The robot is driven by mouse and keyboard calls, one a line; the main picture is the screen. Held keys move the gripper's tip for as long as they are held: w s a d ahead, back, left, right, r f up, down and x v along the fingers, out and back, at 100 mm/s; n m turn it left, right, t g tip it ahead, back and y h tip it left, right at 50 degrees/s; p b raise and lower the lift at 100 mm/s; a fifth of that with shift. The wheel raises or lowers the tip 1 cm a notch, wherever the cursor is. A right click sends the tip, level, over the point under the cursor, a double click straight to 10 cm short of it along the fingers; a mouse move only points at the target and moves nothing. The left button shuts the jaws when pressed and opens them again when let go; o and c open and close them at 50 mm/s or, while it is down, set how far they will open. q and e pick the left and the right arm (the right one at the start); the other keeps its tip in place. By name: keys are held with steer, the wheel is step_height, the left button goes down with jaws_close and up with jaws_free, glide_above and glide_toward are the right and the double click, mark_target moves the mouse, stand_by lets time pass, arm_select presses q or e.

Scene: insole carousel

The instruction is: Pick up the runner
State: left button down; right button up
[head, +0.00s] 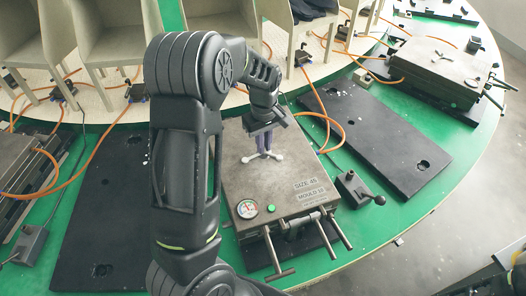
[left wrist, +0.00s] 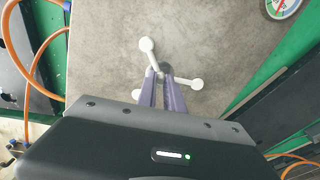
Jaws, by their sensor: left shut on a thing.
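The runner is a small white branched piece with rounded ends (head: 272,155) on top of the grey mould box (head: 240,180) in the head view. In the left wrist view the white runner (left wrist: 147,45) shows three arms with round ends, against the mould's flat top. My left gripper (head: 264,150) points down over the mould, its purple-grey fingers shut on the runner's middle. The fingertips also show in the left wrist view (left wrist: 162,74), close together at the runner's centre. They hide part of the runner. I cannot tell whether it touches the mould top.
The mould has a gauge (head: 247,209), a green button (head: 271,208) and front handles. Black plates (head: 375,135) lie on both sides on the green carousel. Orange hoses (head: 335,128) curve beside the mould. A lever box (head: 354,188) stands at its right.

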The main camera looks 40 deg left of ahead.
arm_select(q)
steer(key=shift+r, duration=0.5)
step_height(320, 180, up, 9)
steer(key=b, duration=0.2)
